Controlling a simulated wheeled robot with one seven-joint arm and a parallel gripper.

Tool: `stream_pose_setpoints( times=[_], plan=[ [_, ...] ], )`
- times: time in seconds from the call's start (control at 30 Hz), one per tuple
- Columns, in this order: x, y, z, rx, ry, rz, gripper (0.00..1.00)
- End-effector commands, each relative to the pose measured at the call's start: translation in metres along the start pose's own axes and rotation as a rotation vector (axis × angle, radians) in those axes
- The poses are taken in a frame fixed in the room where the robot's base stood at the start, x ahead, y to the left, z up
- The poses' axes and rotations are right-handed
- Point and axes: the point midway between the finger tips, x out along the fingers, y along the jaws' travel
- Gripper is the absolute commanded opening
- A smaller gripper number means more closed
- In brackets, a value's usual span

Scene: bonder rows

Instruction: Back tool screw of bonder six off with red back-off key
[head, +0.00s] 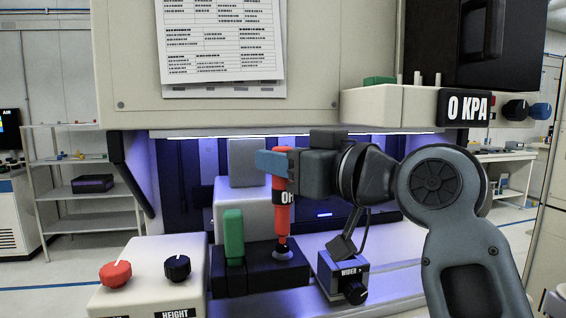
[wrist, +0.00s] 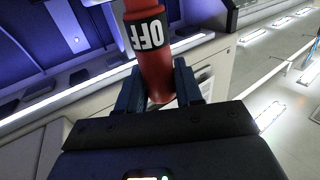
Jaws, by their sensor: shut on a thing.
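My gripper (head: 273,163) is shut on the red back-off key (head: 282,215) near its top. The key is upright, with a black label reading "OFF" that shows fully in the wrist view (wrist: 149,34). In the head view its lower end is at a grey round seat on a black block (head: 262,276). I cannot tell whether the key is seated in it or just above it. A green-handled key (head: 234,236) stands upright in the same block, just left of the red one. The tool screw of bonder six is not recognizable in these views.
A white control box with a red knob (head: 115,273) and a black knob (head: 177,267) stands at the front left. The machine's overhanging housing (head: 220,120) and a "0 KPA" display (head: 468,108) are above.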

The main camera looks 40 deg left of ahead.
Motion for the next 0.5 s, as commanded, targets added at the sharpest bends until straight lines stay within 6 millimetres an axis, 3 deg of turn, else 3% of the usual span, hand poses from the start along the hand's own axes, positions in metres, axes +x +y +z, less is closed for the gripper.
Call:
stream_pose_setpoints(
  times=[0.5],
  plan=[
    [-0.001, 0.0, -0.037, -0.003, 0.003, 0.0, 0.0]
  ],
)
